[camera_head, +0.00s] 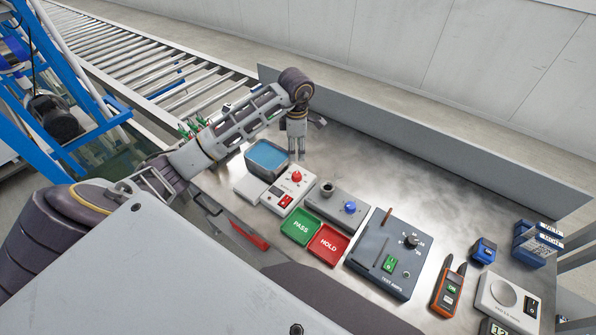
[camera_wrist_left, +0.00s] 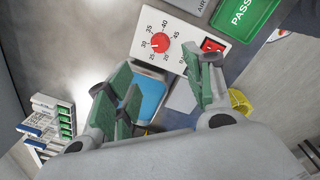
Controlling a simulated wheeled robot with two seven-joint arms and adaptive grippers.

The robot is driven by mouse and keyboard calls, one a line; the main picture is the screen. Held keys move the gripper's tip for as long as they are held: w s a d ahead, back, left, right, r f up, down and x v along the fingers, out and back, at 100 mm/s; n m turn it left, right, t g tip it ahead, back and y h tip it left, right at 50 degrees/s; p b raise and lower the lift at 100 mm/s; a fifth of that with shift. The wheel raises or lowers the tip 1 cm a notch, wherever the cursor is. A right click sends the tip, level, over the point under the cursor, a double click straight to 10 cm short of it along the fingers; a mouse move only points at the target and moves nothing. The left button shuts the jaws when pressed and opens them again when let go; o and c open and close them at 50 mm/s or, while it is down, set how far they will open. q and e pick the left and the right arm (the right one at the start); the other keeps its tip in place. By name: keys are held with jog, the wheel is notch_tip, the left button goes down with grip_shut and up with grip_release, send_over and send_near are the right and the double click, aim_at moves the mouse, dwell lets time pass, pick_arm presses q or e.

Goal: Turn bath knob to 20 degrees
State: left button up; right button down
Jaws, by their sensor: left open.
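The bath knob (camera_head: 296,176) is a small round red knob on a white control panel (camera_head: 268,198), in front of a basin of blue water (camera_head: 268,156). In the left wrist view the knob (camera_wrist_left: 160,42) sits inside a printed scale with numbers such as 25, 30, 35, 40 and 45. I cannot read its pointer setting clearly. My left gripper (camera_head: 297,156) points down beside the basin, behind the knob in the head view. Its green-padded fingers (camera_wrist_left: 166,88) are open and empty, apart from the knob. My right gripper is not in view.
A red rocker switch (camera_head: 286,200) is next to the knob. Green PASS (camera_head: 300,229) and red HOLD (camera_head: 328,243) trays stand in front. A grey unit with a blue knob (camera_head: 349,207) is to the right. A raised back panel (camera_head: 420,140) edges the bench.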

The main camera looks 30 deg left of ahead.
aim_at(297, 175)
pick_arm(q)
jog(key=f, duration=0.4)
jog(key=f+p, duration=0.1)
jog(key=f, duration=0.4)
jog(key=f+p, duration=0.1)
jog(key=f, duration=0.3)
jog(key=shift+w+a+f, duration=0.2)
jog(key=shift+w+f, duration=0.1)
jog(key=shift+f, duration=0.05)
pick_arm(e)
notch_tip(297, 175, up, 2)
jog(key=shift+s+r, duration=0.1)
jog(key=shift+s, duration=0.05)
pick_arm(q)
jog(key=c, duration=1)
